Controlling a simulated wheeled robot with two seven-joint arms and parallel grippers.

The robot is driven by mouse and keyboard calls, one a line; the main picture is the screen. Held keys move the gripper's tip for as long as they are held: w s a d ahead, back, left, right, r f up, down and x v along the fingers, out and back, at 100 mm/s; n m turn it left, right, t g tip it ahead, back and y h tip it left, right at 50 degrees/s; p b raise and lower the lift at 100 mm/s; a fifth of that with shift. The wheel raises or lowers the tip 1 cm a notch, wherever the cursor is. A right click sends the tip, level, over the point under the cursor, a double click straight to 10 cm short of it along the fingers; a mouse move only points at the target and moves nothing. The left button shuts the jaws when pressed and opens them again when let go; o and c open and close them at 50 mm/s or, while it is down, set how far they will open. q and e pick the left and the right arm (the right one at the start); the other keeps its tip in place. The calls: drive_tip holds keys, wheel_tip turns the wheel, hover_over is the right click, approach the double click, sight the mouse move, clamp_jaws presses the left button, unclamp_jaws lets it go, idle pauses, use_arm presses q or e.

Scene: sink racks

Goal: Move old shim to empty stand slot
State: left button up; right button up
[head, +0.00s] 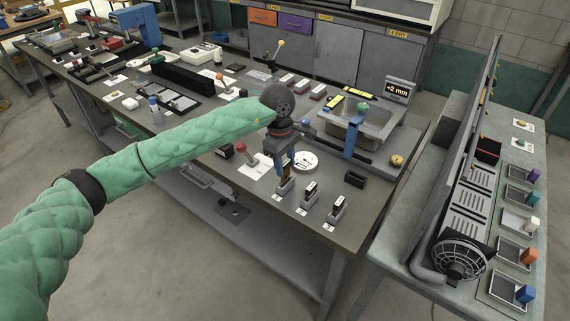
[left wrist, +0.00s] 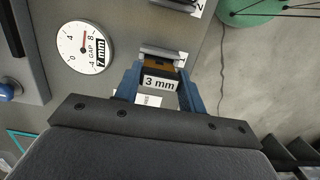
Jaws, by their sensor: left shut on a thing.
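My left gripper (head: 284,176) points down over the front edge of the bench, at the leftmost of three small shim stands. In the left wrist view its blue fingers (left wrist: 160,84) are shut on a shim labelled "3 mm" (left wrist: 159,83). A grey stand (left wrist: 162,54) with a brownish part lies right by the fingertips. I cannot tell whether the shim is inside the slot or just above it. The middle stand (head: 309,195) and the right stand (head: 337,208) each hold a dark piece with a white face. My right gripper is out of view.
A white gap dial (head: 306,161) lies behind the stands; it reads 7 mm in the left wrist view (left wrist: 85,46). A small black box (head: 355,179) is to the right. A sink (head: 362,120) and a "+2 mm" display (head: 397,90) stand farther back.

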sight(285, 172)
use_arm(q)
drive_tip(key=shift+b, duration=0.7)
idle(0.7)
drive_tip(key=shift+f+b, duration=2.05)
drive_tip(key=shift+b, duration=0.15)
drive_tip(key=o, duration=1.1)
drive_tip(key=shift+c, duration=0.2)
drive_tip(key=r, duration=0.2)
drive_tip(key=r+b, duration=0.1)
drive_tip(key=r, duration=0.1)
drive_tip(key=r+b, duration=0.1)
drive_tip(key=r, duration=0.1)
drive_tip(key=shift+w+a+r, duration=0.15)
drive_tip(key=shift+w+a, duration=0.1)
drive_tip(key=shift+a, duration=0.1)
drive_tip(key=shift+r, duration=0.75)
